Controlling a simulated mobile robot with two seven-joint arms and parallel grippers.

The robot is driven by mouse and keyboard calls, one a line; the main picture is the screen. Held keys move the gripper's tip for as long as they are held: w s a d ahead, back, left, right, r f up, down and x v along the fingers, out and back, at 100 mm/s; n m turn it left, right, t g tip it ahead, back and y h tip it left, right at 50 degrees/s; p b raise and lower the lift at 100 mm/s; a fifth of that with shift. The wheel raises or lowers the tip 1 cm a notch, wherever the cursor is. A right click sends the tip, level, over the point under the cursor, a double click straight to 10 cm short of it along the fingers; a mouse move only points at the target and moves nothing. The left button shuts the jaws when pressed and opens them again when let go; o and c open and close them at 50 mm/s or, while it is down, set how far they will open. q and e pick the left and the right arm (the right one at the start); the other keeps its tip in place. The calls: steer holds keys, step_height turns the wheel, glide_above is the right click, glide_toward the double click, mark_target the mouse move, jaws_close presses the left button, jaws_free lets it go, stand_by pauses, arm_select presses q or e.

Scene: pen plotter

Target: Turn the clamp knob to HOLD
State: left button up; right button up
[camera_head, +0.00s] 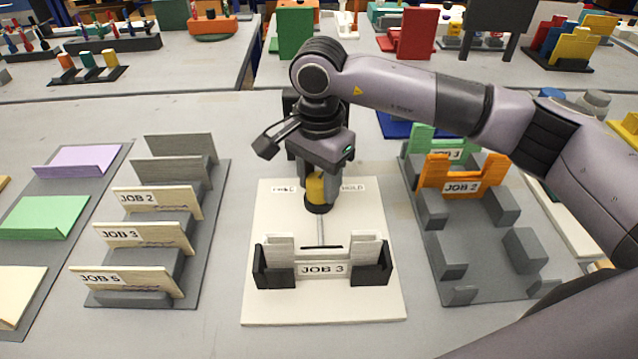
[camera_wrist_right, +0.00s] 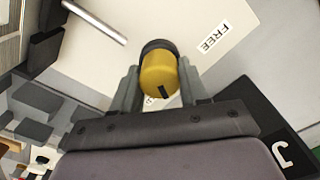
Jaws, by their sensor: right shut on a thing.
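The yellow clamp knob (camera_head: 315,190) has a dark collar and stands on the white plotter board (camera_head: 268,305). My right gripper (camera_head: 319,183) points down over it and is shut on it. In the right wrist view the knob (camera_wrist_right: 158,72) sits between the two fingers, with a black mark on its top at the lower side. The FREE label (camera_wrist_right: 214,38) shows clear of the fingers there. In the head view the HOLD label (camera_head: 353,188) is right of the knob, and the FREE label is partly hidden on the left. My left gripper is not in view.
A white JOB 3 holder (camera_head: 322,269) with black end blocks stands in front of the knob, a thin rod between. A rack of JOB cards (camera_head: 150,200) is at left. A grey tray (camera_head: 478,245) with orange JOB 2 and green JOB 3 holders is at right.

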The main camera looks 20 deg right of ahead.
mark_target(319, 178)
steer(key=shift+m+b, duration=0.35)
steer(key=shift+m, duration=1.05)
steer(key=o, duration=1.1)
steer(key=shift+c, duration=0.2)
steer(key=shift+r, duration=3.65)
